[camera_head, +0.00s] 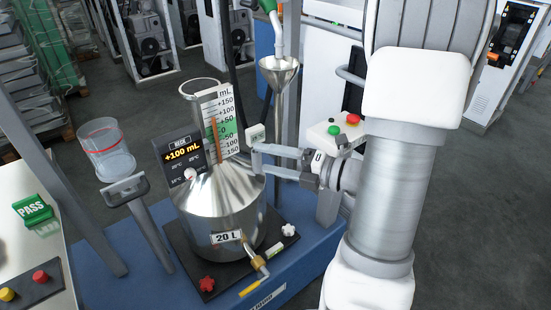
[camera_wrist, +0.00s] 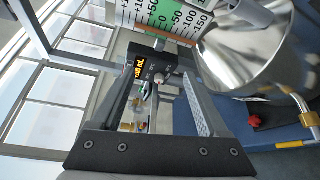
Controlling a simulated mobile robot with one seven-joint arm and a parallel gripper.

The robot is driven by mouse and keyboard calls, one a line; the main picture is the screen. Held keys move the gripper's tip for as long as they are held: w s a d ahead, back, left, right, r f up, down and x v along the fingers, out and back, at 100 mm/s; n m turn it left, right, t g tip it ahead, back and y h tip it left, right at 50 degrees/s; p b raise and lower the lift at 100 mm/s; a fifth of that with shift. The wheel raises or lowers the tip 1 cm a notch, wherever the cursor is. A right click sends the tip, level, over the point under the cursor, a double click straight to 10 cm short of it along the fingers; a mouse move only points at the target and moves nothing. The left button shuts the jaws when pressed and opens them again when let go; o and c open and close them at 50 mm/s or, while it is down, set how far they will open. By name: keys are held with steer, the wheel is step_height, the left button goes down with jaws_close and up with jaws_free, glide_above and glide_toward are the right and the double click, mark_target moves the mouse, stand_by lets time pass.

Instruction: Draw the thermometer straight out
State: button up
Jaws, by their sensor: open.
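A steel 20 L measuring can (camera_head: 222,205) stands on the blue bench, with a scaled neck plate (camera_head: 228,118). A small pale round knob (camera_head: 190,173) sits on the can's shoulder, just below the dark display (camera_head: 184,153); it looks like the thermometer's head, its stem hidden. In the wrist view a small greyish knob (camera_wrist: 159,78) appears between the fingers, beside the lit display (camera_wrist: 140,68). My gripper (camera_head: 254,160) is open and empty, at the can's right side, fingers pointing left, apart from the knob. Its fingers frame the wrist view (camera_wrist: 158,68).
A funnel with a nozzle (camera_head: 279,72) stands behind the can. A clear cup (camera_head: 107,150) sits on a stand at left. A brass tap (camera_head: 253,255) projects from the can's front. A button box (camera_head: 335,130) stands at right, close to my wrist.

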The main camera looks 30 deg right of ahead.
steer(key=w+d+f+m+t+h+b, duration=0.2)
steer(key=d+f+m+t+h, duration=0.1)
steer(key=d+f+m+t, duration=0.25)
steer(key=w+a+g+b, duration=0.1)
steer(key=w+a, duration=0.1)
steer(key=w, duration=0.6)
steer(key=w+a+g+b, duration=0.1)
steer(key=w+a+b, duration=0.1)
steer(key=w, duration=0.5)
steer(key=shift+w+a+r, duration=0.35)
steer(key=shift+a+r, duration=0.1)
steer(key=shift+a, duration=0.2)
steer(key=c, duration=1.1)
steer(key=shift+r+p, duration=4.9)
steer(key=shift+r, duration=0.45)
steer(key=shift+c, duration=0.2)
